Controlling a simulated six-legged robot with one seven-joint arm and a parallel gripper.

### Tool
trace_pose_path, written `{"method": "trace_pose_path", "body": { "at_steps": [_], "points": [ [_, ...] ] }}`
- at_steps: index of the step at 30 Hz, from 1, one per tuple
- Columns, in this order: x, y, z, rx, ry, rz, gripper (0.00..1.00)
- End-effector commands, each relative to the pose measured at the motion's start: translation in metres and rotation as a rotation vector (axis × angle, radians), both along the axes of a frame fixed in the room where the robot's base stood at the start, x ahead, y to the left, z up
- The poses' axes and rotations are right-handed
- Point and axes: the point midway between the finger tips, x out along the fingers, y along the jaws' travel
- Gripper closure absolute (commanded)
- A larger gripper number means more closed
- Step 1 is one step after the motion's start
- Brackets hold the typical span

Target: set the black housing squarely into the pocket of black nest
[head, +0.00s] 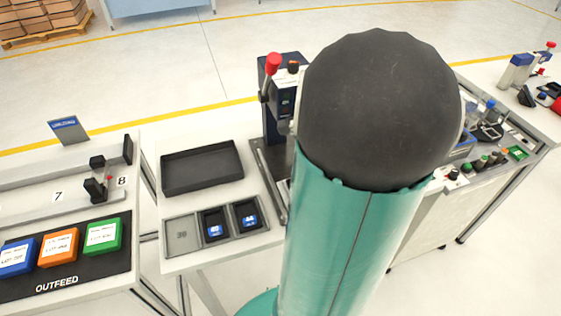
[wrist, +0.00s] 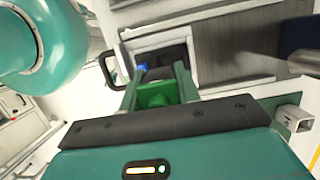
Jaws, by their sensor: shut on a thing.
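My gripper (wrist: 156,72) shows in the wrist view with its two green fingers reaching away from the camera. It is shut on a dark piece (wrist: 172,56), which I take for the black housing; only part of it shows. A green block sits between the fingers nearer the palm, and a small blue spot shows by the left fingertip. I cannot tell the black nest's pocket from the dark area there, nor whether the housing touches it. In the head view my arm hides the gripper and the held piece.
In the head view, an empty black tray (head: 202,167) and a grey rack (head: 182,237) with dark, blue-labelled pieces stand left of my arm. A post with a red knob (head: 272,64) rises behind. An outfeed mat (head: 115,262) with coloured boxes lies far left.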

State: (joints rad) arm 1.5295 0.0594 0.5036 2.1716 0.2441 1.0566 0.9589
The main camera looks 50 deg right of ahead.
Motion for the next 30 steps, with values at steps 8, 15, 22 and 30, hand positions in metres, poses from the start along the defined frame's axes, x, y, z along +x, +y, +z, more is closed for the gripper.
{"method": "trace_pose_path", "body": {
  "at_steps": [8,15,22,30],
  "points": [
    [0.016,-0.005,-0.023,0.004,0.001,-0.001,0.93],
    [0.015,-0.005,-0.048,0.001,-0.001,0.000,0.93],
    [0.015,-0.005,-0.048,-0.001,-0.001,0.000,0.93],
    [0.015,-0.006,-0.052,-0.002,-0.001,-0.001,0.59]
  ]
}}
